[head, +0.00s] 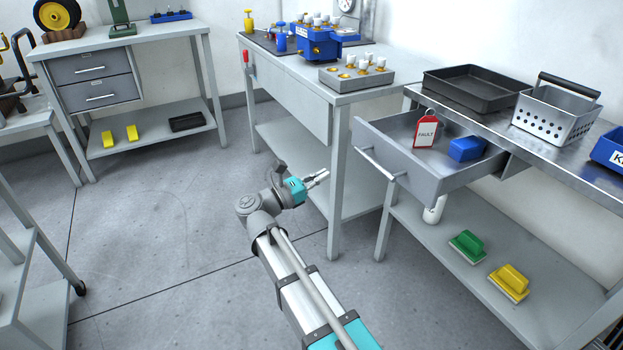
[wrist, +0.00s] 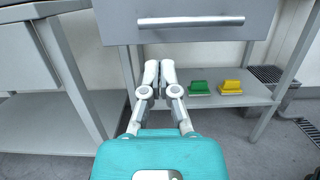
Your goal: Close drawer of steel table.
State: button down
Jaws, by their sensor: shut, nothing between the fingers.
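The steel table (head: 477,112) is at the right in the head view. Its drawer (head: 405,165) is pulled out, with a bar handle (head: 380,165) on its front. A red FAULT tag (head: 426,130) and a blue box (head: 466,149) are in the drawer. My gripper (head: 324,175) is shut and empty, left of the drawer front and apart from it. In the wrist view the drawer front (wrist: 187,33) and its handle (wrist: 190,21) are at the top. My gripper (wrist: 159,66) appears below the handle there, fingers together.
A black tray (head: 470,85), a perforated basket (head: 553,112) and a blue bin (head: 610,150) stand on the steel table. Green (head: 467,246) and yellow (head: 509,281) brushes lie on its lower shelf. A grey workbench (head: 340,90) stands close behind my gripper. Open floor (head: 150,220) lies to the left.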

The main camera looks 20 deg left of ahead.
aim_at(360, 155)
jog(key=p+x, duration=0.1)
jog(key=x, duration=0.8)
jog(key=shift+p, duration=0.4)
jog(key=shift+w, duration=0.2)
